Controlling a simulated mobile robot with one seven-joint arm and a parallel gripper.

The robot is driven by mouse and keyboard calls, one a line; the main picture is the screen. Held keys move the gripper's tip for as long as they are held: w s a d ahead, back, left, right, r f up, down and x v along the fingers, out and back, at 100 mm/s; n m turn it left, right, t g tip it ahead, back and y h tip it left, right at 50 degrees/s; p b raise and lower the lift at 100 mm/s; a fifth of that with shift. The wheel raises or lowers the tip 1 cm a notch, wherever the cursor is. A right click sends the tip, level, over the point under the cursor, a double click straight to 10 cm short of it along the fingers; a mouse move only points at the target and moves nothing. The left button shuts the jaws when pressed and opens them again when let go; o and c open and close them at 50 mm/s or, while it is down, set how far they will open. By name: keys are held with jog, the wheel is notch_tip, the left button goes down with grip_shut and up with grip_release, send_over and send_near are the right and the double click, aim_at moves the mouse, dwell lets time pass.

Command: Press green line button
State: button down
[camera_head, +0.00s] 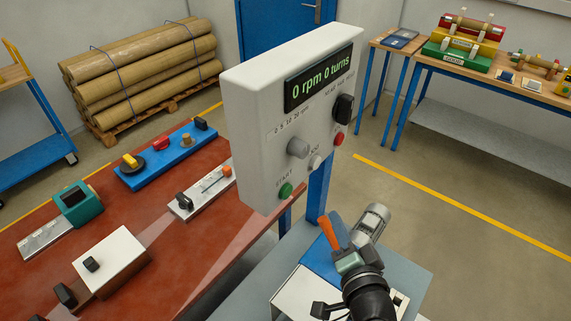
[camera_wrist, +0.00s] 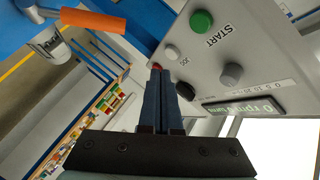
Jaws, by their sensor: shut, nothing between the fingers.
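A white control box (camera_head: 262,123) stands on a blue post at the middle. The green button (camera_head: 286,190) marked START is at its lower left corner. In the wrist view the green button (camera_wrist: 201,22) is at the top, its face clear, beside the START label. My gripper (camera_wrist: 160,70) is shut and empty, with its two dark fingers side by side. Its tips overlap the lower panel area in the picture, by the red button (camera_wrist: 157,66), well away from the green one. Whether the tips touch the panel is unclear. I cannot make out the fingers in the head view.
The box also has a grey knob (camera_head: 298,147), a white button (camera_head: 315,162), a red button (camera_head: 338,139), a black switch (camera_head: 343,108) and a display (camera_head: 318,78) reading 0 rpm 0 turns. An orange handle (camera_head: 329,232) stands below the box. A red table (camera_head: 180,240) is left.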

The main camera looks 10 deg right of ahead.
aim_at(287, 192)
jog(key=shift+s+d+f, duration=0.1)
jog(key=shift+s+f, duration=0.25)
jog(key=w+a+p, duration=0.4)
jog(key=w+a, duration=0.1)
jog(key=w, duration=0.2)
jog(key=shift+a, duration=0.2)
dwell(0.9)
jog(key=shift+w+a+r, duration=0.1)
dwell(1.2)
jog(key=shift+w+a, duration=0.2)
jog(key=shift+w, duration=0.05)
